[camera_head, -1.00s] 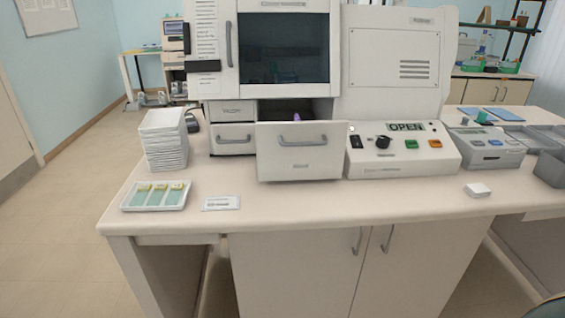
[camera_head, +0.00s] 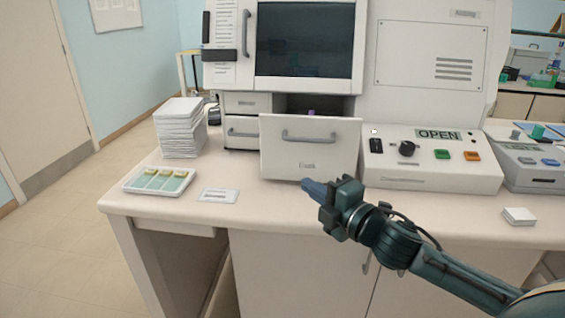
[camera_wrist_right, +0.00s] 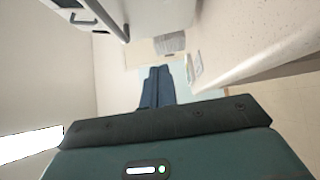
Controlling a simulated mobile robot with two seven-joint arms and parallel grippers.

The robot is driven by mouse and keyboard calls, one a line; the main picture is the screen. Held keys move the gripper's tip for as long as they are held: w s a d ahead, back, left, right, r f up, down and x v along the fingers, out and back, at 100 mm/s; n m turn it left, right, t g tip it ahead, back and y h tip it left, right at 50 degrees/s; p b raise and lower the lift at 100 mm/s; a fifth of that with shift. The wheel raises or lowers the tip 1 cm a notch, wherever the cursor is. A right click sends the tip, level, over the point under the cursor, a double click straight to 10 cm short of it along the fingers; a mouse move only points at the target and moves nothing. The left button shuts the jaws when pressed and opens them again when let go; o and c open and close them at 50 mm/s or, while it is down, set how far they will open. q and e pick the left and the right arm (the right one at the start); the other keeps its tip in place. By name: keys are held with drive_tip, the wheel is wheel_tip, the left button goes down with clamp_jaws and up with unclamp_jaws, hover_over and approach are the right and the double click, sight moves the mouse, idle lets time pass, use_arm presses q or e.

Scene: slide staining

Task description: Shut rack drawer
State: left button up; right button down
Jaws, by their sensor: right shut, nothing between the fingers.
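The rack drawer (camera_head: 335,155) is a white drawer with a grey bar handle (camera_head: 308,137). It stands pulled out from the staining machine (camera_head: 305,88), with a dark opening behind its front and a small purple item just showing inside. My right gripper (camera_head: 308,187) is in front of the drawer, near the lower edge of its front, above the table's front part. Its blue fingers (camera_wrist_right: 157,88) are together and empty in the right wrist view. Whether they touch the drawer front I cannot tell. My left gripper is not in view.
A stack of white trays (camera_head: 180,130) and a tray with slides (camera_head: 160,181) stand on the left of the table. A white label card (camera_head: 218,195) lies nearby. The control panel reading OPEN (camera_head: 438,135) stands right of the drawer. A small white block (camera_head: 519,216) lies further right.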

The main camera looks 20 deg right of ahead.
drive_tip(key=p, duration=0.2)
approach(275, 153)
drive_tip(key=w+a, duration=0.2)
drive_tip(key=a, duration=0.1)
drive_tip(key=shift+w+a+r, duration=0.1)
drive_tip(key=shift+w+a, duration=0.1)
drive_tip(key=shift+a, duration=0.05)
drive_tip(key=shift+w+d, duration=0.35)
drive_tip(key=shift+w, duration=0.2)
drive_tip(key=shift+w+d, duration=0.35)
drive_tip(key=shift+w, duration=0.2)
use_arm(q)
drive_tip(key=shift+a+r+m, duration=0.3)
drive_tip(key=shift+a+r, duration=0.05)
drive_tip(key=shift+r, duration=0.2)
use_arm(e)
drive_tip(key=shift+w+d, duration=0.4)
drive_tip(key=shift+w, duration=0.2)
